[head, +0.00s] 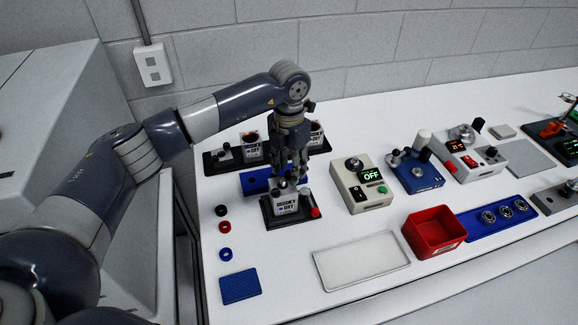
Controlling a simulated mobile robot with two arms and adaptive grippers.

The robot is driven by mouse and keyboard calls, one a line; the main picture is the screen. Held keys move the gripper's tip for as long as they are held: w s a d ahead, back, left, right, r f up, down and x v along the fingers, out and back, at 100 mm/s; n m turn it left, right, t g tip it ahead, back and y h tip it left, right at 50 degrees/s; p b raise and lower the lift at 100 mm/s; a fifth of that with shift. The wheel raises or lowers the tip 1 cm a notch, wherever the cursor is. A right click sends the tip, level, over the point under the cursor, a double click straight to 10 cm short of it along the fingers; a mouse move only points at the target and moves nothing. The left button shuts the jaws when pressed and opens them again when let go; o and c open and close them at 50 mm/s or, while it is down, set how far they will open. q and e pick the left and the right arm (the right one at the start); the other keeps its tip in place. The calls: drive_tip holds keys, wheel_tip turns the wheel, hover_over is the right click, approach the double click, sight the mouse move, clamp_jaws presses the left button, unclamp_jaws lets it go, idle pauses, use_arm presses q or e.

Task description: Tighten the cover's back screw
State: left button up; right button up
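My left gripper (292,168) points straight down over a small white unit labelled DRY (286,205), which sits in a black fixture (268,218) with a red knob (315,212) at its right. The fingertips are at or just above the top of this unit. The fingers and the small dark parts there overlap, so I cannot tell whether they hold anything. The cover's back screw cannot be made out; the gripper hides the area behind the unit's top. My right gripper is not in view.
Behind are a blue block (256,183) and a black rack (223,165) with similar units. A cream box reading OFF (364,188), a red bin (434,232) and a white tray (362,262) lie to the right. Small rings (225,227) and a blue mat (240,287) are front left.

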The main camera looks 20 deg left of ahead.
sight(289, 172)
use_arm(q)
wheel_tip(289, 172, up, 12)
idle(0.5)
